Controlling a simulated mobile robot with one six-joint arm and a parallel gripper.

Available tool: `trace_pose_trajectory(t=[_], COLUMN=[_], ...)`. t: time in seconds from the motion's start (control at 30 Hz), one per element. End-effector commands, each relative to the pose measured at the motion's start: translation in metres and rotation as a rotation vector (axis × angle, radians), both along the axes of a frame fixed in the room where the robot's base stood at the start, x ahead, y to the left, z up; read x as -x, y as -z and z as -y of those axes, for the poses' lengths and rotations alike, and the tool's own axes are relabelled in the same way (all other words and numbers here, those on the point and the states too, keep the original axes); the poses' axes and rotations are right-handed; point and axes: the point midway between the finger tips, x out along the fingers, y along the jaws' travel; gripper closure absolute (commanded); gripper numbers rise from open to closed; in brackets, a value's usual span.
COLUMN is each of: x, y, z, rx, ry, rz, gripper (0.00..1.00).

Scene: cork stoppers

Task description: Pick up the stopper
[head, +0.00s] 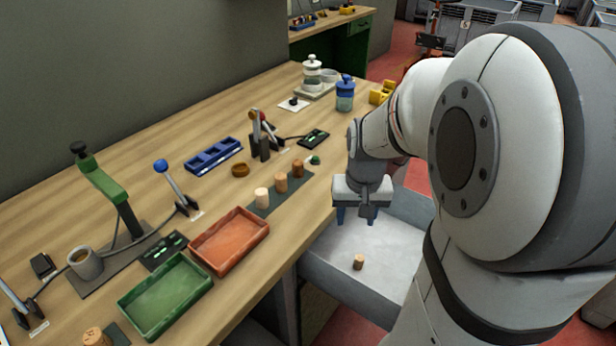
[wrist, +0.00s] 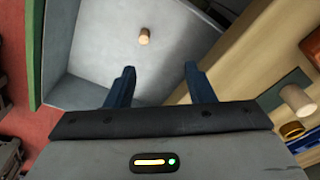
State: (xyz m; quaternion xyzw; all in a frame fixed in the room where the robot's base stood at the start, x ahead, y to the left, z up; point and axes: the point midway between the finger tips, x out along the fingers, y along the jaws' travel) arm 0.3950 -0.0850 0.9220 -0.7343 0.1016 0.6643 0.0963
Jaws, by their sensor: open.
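A small tan cork stopper (head: 358,262) stands alone on a pale grey surface (head: 345,285) beside the bench. It also shows in the wrist view (wrist: 144,36), ahead of my fingers and left of the middle line between them. My gripper (head: 356,218) points down above the same grey surface, farther back than this stopper. Its two blue fingers are apart with nothing between them, as the wrist view (wrist: 158,85) shows too. More stoppers, a pale one (head: 262,197), a tan one (head: 281,182) and a brown one (head: 298,168), stand in a row on a dark strip on the bench.
The wooden bench (head: 130,190) holds a red tray (head: 230,241), a green tray (head: 165,297), a blue tray (head: 213,156) and several levers. Another cork (head: 95,337) is at the front left. The grey surface around the lone stopper is clear.

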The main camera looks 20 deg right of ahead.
Motion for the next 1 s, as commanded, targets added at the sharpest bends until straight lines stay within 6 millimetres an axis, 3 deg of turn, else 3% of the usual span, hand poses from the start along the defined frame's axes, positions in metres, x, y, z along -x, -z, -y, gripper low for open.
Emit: trace_pose_trajectory(t=[0.03,0.1,0.23,0.43,1.0], x=[-0.008,-0.016,-0.026,-0.031,-0.030], y=[0.046,0.077,0.120,0.149,0.219], z=[0.010,0.022,0.038,0.050,0.050], rx=[-0.006,-0.013,-0.021,-0.029,-0.029], ry=[0.032,0.066,0.117,0.150,0.153], rz=[-0.024,-0.046,-0.075,-0.096,-0.097], gripper=[0.51,0.51,0.51,0.51,0.51])
